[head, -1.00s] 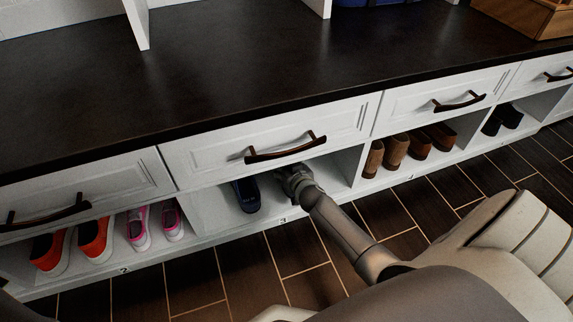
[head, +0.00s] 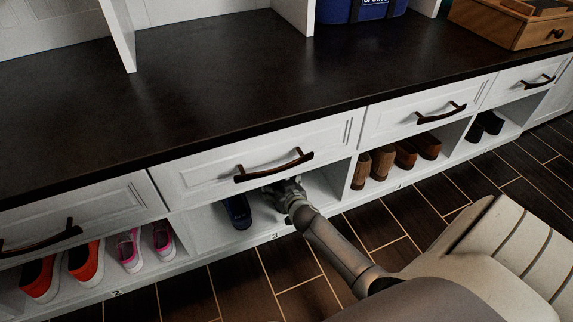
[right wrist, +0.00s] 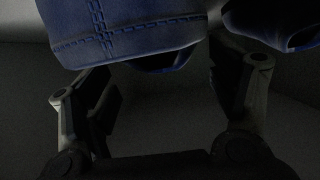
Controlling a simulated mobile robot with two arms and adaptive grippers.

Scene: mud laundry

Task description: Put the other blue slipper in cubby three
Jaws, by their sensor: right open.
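Cubby three (head: 205,238), marked by a 3 on its lower edge, holds a dark blue slipper (head: 237,211) on its left side. My right gripper (head: 284,188) is inside this cubby, just right of that slipper, under the drawer front. In the right wrist view, one blue slipper (right wrist: 130,35) looms large at the top, just ahead of the open fingers (right wrist: 165,80). Part of a second blue slipper (right wrist: 275,25) shows at the upper right. In the head view my gripper hides one of the two. I cannot tell whether a finger touches either slipper. My left gripper is out of view.
Orange and pink shoes (head: 128,250) stand in cubby two on the left. Brown shoes (head: 382,162) fill the cubby on the right, with black shoes (head: 487,125) beyond. A drawer front with a dark handle (head: 274,167) hangs low over my gripper. The tiled floor (head: 275,275) in front is clear.

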